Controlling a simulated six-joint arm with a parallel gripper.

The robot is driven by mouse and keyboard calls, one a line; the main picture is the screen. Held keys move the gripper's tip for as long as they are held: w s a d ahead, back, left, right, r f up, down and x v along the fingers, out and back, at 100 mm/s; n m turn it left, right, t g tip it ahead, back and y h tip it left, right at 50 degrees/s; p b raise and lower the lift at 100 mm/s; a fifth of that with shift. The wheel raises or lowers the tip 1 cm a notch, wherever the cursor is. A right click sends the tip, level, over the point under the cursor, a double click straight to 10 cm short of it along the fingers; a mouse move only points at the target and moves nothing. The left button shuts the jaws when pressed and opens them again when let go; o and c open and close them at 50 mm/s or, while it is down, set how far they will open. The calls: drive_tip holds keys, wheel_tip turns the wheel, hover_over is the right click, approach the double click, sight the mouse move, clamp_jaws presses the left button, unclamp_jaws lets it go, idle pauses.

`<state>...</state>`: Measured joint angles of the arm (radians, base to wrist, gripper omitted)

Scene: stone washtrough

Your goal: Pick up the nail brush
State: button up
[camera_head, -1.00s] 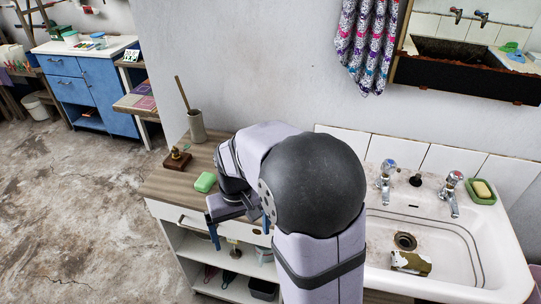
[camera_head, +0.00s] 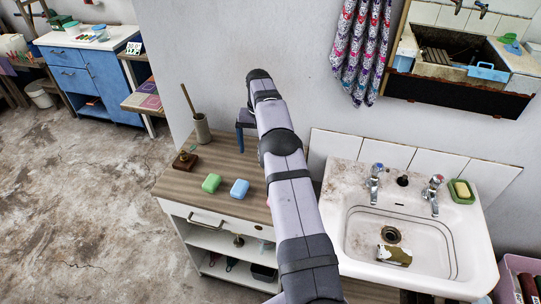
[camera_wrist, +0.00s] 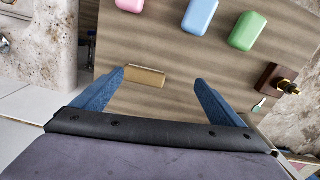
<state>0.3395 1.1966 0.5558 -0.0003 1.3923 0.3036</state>
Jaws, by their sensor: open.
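A small tan wooden block with a darker upper edge, which looks like the nail brush (camera_wrist: 145,77), lies on the wooden counter in the wrist view. It is ahead of and between my open blue fingers, closer to the left finger. My gripper (camera_wrist: 163,84) is empty, and the brush is not gripped. In the head view, my gripper (camera_head: 243,124) is over the back of the counter, partly hidden by my arm. The brush does not show there; my arm covers that area.
On the counter (camera_head: 180,183) are a green soap (camera_head: 211,183), a blue soap (camera_head: 239,189), a brown wooden block with a brass knob (camera_head: 185,161) and a cup (camera_head: 201,128) holding a stick. A pink soap (camera_wrist: 130,4) shows in the wrist view. The white sink (camera_head: 345,165) is at right.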

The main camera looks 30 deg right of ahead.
drive_tip(key=shift+d+m+p, duration=0.4)
drive_tip(key=shift+d+p, duration=0.2)
drive_tip(key=shift+d, duration=0.5)
drive_tip(key=shift+s+d+f+p, duration=0.15)
drive_tip(key=shift+d+p, duration=0.15)
drive_tip(key=shift+d, duration=0.25)
drive_tip(key=shift+f+b, duration=1.05)
drive_tip(key=shift+b, duration=0.35)
drive_tip(key=shift+f+b, duration=0.8)
drive_tip(key=shift+b, duration=0.1)
drive_tip(key=shift+f+p, duration=0.75)
drive_tip(key=shift+f, duration=1.05)
drive_tip(key=c, duration=1.2)
